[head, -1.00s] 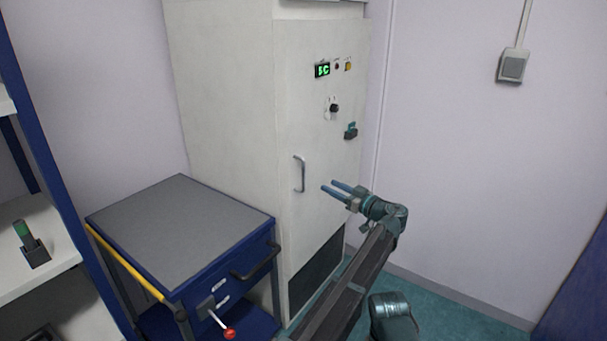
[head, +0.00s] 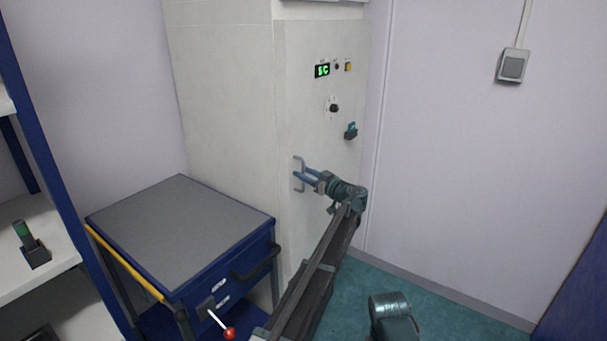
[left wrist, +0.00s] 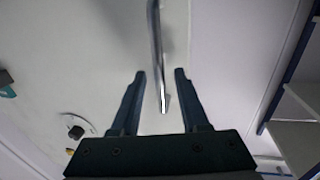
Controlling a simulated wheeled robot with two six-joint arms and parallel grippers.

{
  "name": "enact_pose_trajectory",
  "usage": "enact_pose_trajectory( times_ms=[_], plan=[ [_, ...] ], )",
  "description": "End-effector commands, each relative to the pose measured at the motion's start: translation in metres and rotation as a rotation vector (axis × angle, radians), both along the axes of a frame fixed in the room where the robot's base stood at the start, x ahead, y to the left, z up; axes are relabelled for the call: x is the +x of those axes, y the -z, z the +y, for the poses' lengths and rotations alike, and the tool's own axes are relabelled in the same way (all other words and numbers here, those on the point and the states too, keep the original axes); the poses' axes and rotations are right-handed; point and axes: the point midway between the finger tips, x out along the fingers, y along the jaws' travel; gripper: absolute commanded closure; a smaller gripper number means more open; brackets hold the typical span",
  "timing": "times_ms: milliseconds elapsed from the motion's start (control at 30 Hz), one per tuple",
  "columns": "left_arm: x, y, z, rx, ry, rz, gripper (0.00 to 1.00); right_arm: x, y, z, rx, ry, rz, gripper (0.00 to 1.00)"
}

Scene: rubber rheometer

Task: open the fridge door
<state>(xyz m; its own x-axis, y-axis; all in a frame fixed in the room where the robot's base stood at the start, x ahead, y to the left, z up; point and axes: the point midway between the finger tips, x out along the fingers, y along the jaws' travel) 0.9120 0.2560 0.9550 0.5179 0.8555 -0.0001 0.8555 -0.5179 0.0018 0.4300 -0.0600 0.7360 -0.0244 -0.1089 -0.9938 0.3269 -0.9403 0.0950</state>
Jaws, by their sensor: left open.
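The fridge is a tall off-white cabinet (head: 225,100) with a green-lit display (head: 322,71) and a dark knob (head: 334,108) on its front. Its door looks shut. A vertical metal bar handle (head: 298,161) is on the door, and it also shows in the left wrist view (left wrist: 158,55). My left gripper (head: 297,178) is open at the handle. In the left wrist view its two fingers (left wrist: 160,88) stand one on each side of the handle's end, with gaps visible. My right gripper is not in view.
A blue cart with a grey top (head: 180,230) and a red-ended lever (head: 229,333) stands left of the fridge front. A blue-framed shelf (head: 35,130) is at the far left. Green floor (head: 440,310) is free at the right, before the wall.

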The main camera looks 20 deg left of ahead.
Motion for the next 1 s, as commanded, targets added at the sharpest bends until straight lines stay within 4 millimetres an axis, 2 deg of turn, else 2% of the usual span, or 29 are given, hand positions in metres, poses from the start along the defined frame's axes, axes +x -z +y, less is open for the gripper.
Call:
enact_pose_trajectory(
  times_ms=[400, 600, 667, 1000],
  plan=[
    [0.0034, 0.0, 0.0059, 0.0, 0.001, 0.0, 0.55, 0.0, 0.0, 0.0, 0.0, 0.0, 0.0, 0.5],
    [0.0033, 0.0, 0.0057, 0.0, 0.0, 0.0, 0.91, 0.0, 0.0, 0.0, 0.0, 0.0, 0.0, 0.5],
    [0.0033, 0.0, 0.0057, 0.0, 0.0, 0.0, 1.0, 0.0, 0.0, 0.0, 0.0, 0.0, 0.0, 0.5],
    [0.0032, 0.0, 0.0057, 0.0, 0.0, 0.0, 1.0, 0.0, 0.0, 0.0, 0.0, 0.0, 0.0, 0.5]
  ],
)
